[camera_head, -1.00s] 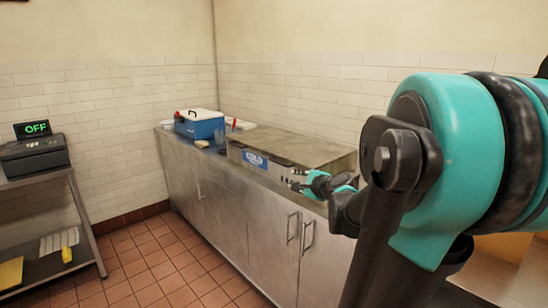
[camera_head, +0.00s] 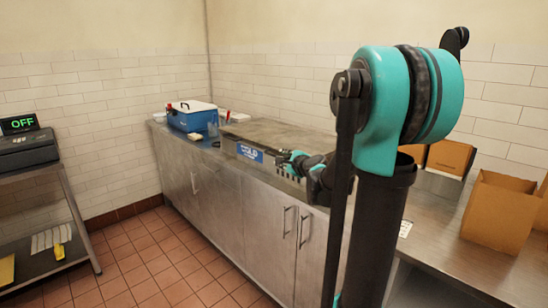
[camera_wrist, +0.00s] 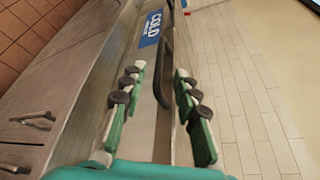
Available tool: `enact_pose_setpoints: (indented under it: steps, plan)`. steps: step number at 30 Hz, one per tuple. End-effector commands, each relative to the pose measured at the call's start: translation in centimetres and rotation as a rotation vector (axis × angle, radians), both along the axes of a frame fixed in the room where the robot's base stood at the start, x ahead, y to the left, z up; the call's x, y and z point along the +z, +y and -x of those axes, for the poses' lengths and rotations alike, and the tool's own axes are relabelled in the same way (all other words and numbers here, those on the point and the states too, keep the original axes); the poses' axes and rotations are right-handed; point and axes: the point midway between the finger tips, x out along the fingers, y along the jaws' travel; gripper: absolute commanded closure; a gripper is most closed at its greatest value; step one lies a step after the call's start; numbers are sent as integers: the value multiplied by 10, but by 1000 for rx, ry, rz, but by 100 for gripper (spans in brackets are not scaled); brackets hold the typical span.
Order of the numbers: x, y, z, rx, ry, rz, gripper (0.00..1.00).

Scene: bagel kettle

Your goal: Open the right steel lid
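The steel lid (camera_head: 285,133) forms the flat, closed top of the unit with the blue COLD label (camera_head: 249,152). I cannot make out a seam between left and right lids. My gripper (camera_head: 292,158) is at the unit's front edge, right of the label; my arm hides the right end. In the wrist view my gripper (camera_wrist: 160,76) is open, with its two green padded fingers apart. A dark bar handle (camera_wrist: 161,78) lies between them, with gaps visible on both sides. The COLD label (camera_wrist: 152,27) shows beyond the fingertips.
A blue cooler with a white lid (camera_head: 193,117) stands at the counter's far left. Cardboard boxes (camera_head: 497,222) stand on the steel table at right. The tiled floor (camera_head: 165,262) is clear.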

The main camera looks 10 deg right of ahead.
Motion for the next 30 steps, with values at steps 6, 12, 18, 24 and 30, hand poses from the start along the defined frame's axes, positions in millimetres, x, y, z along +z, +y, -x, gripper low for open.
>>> enact_pose_setpoints:
  steps: [6,12,18,24,30]
  plan:
    - [-8,11,-34,2,0,1,69]
    - [-14,18,-58,2,0,1,69]
    - [-16,21,-69,1,0,0,69]
    - [-16,21,-70,1,0,-1,69]
    - [-16,21,-69,1,0,0,83]
